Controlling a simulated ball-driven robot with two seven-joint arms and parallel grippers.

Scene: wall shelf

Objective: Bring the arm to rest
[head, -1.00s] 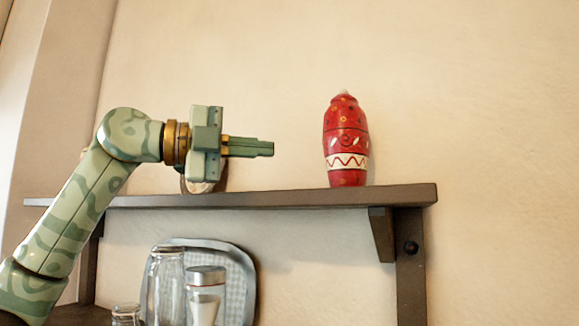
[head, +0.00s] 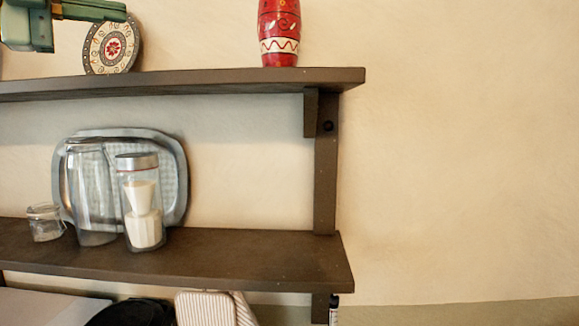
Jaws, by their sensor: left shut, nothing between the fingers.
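My left gripper (head: 92,10) is at the top left corner of the head view, partly cut off by the frame edge. Its fingers are shut with nothing between them, and they point right, above the upper shelf and in front of the wall. My left arm is mostly out of view. My right gripper is not in view.
The upper shelf (head: 200,84) holds a red painted vase (head: 279,35) and a decorated round plate (head: 98,45). The lower shelf (head: 240,262) holds a glass shaker (head: 141,205), a tall glass jar (head: 88,190), a small jar (head: 45,222) and a grey tray (head: 178,165). The right wall is bare.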

